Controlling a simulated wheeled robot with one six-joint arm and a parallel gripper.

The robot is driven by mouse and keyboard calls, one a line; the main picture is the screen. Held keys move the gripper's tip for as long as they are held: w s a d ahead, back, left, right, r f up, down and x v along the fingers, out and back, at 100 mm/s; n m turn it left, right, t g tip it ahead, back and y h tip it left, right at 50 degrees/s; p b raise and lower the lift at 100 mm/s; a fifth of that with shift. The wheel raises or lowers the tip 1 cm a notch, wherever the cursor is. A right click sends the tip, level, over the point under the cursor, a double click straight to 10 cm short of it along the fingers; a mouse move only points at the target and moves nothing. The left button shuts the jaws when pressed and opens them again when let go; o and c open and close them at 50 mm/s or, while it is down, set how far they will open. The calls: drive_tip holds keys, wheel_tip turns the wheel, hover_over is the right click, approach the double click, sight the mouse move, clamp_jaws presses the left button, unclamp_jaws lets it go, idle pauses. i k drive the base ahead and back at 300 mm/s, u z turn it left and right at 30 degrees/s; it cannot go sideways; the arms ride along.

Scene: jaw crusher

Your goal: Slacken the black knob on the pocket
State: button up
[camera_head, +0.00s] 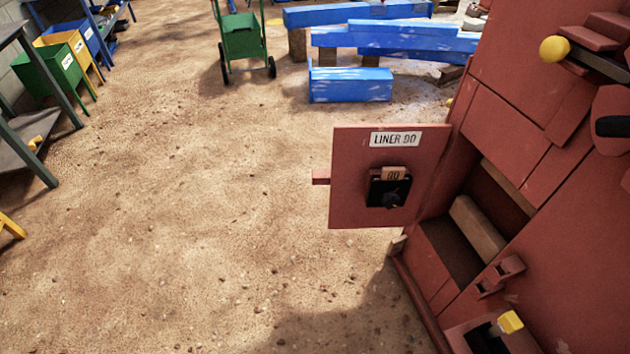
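The open red door (345,200) labelled "LINER DO" sticks out to the left from the red machine. A black pocket (376,189) is fixed on the door's face below the white label (396,139). A tan tag (394,173) with dark marks shows at the pocket's top edge. The black knob (391,200) sits on the lower right front of the pocket. It is small and dark, so I cannot tell how tight it is. My gripper is not in view.
The red machine (570,210) fills the right side, with an opening (452,243) behind the door holding a tan bar (477,229). A yellow-ended lever (554,49) juts out above. Blue beams (350,85) and a green cart (241,38) stand behind. Sandy floor (180,220) left is clear.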

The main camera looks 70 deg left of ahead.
sight(391, 202)
drive_tip(key=u, duration=3.15)
drive_tip(key=i, duration=3.75)
drive_tip(key=z, duration=3.8)
drive_tip(key=i, duration=0.5)
drive_tip(key=z, duration=0.05)
